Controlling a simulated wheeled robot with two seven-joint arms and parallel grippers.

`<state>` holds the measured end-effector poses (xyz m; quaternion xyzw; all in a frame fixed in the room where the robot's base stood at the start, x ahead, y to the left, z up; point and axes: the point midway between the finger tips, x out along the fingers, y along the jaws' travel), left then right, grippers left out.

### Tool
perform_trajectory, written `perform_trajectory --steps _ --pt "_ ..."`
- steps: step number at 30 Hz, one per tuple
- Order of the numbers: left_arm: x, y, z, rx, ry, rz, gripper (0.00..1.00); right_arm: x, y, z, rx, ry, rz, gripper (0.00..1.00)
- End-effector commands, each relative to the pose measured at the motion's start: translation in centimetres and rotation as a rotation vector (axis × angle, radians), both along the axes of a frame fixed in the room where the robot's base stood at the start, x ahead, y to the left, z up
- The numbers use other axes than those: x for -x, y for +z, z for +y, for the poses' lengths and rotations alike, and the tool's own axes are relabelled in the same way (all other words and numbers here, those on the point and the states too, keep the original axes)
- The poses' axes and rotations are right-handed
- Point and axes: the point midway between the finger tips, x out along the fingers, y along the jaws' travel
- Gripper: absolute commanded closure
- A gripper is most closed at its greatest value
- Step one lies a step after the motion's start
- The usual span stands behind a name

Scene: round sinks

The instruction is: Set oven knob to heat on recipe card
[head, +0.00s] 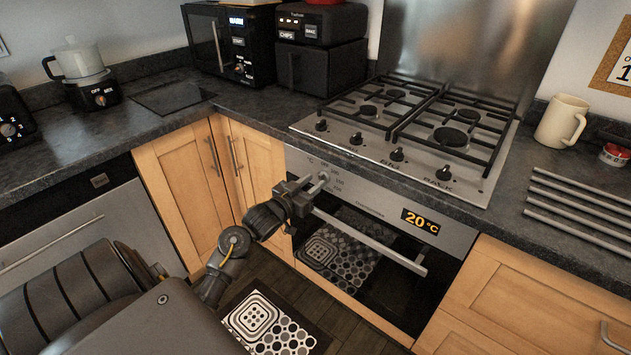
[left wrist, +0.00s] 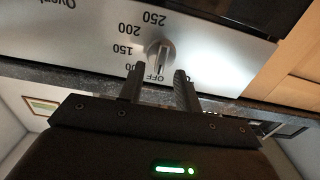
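The oven knob (left wrist: 160,53) is silver and round with a raised grip bar, which lines up with the OFF mark; temperature numbers ring it. In the head view the knob sits at the left of the steel oven panel (head: 372,203), largely hidden by my gripper. The orange display (head: 420,221) reads 20 °C. My left gripper (left wrist: 159,72) is open, its fingertips at the near edge of the knob, one to each side; contact cannot be told. It also shows in the head view (head: 314,187). The recipe card (head: 622,68) is cut off, showing only "O" and "1". My right gripper is not in view.
The oven door handle (head: 370,244) runs just below the panel. The gas hob (head: 415,128) with its own knobs lies above. Wooden cabinets (head: 184,190) stand to the left. A mug (head: 561,122) and metal rack (head: 580,204) are on the right counter.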

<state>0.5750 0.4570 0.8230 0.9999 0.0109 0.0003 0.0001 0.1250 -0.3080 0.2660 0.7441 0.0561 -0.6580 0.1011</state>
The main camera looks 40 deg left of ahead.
Motion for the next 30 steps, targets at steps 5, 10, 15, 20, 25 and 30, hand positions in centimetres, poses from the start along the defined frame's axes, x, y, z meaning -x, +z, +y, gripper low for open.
perform_trajectory --steps 5,10,15,20,25,30 --pt "-1.6 0.0 0.0 0.000 0.000 0.000 0.66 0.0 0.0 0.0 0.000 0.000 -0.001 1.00" --pt "-2.0 -0.1 0.0 0.000 0.000 0.001 0.66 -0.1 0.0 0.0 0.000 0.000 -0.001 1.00" --pt "-1.9 -0.1 0.0 0.000 0.000 0.001 0.66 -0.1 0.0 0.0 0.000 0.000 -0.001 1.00" --pt "-1.9 -0.1 0.0 0.000 0.000 0.001 0.87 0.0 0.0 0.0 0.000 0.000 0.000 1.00" --pt "-1.9 0.0 0.0 0.000 0.000 0.001 1.00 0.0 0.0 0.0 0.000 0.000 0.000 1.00" --pt "-1.9 0.0 0.0 -0.007 0.000 0.001 1.00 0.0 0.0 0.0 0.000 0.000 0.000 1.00"
